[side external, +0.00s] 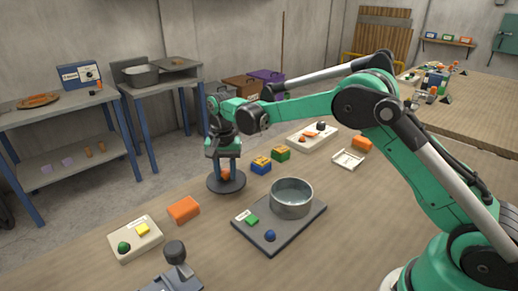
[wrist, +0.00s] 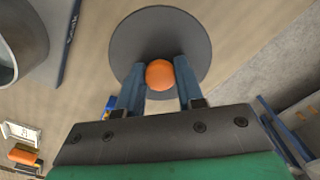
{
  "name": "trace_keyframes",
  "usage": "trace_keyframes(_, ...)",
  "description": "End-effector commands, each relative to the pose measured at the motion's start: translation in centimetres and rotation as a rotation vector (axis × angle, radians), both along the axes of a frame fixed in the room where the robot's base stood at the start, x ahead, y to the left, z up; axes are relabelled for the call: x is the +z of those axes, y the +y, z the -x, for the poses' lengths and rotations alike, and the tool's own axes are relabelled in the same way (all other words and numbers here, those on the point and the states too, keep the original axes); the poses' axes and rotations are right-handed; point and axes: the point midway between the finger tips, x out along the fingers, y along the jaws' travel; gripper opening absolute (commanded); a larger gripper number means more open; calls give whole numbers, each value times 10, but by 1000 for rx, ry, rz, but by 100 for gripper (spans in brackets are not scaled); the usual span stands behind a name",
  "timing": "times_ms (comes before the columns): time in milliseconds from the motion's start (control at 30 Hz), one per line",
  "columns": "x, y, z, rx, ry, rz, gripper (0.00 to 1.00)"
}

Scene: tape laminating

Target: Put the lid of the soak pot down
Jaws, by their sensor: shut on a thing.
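The lid (side external: 213,186) of the soak pot is a dark grey disc with an orange knob (side external: 225,175). My gripper (side external: 226,168) is shut on the knob, with a blue finger on each side of it. In the wrist view the lid (wrist: 160,35) lies flat beyond the fingers (wrist: 159,80). The lid is at or just above the table, left of the pot; I cannot tell whether it touches. The soak pot (side external: 291,198) is a grey metal cylinder, uncovered, on a dark base plate (side external: 290,236). Part of the pot (wrist: 15,45) shows at the wrist view's left edge.
Blue and green bricks (side external: 261,166) stand close behind the lid. Bare table lies around the lid.

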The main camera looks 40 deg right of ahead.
Motion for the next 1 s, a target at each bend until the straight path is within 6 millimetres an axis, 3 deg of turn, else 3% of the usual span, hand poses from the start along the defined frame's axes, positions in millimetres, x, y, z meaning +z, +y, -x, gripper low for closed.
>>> trace_keyframes(200,-27,0,0,0,0,0,0)
trace_keyframes(567,-30,0,0,0,0,0,0)
trace_keyframes(600,-30,0,0,0,0,0,38)
trace_keyframes(700,-30,0,0,0,0,0,64)
trace_keyframes(1000,-29,0,0,0,0,0,64)
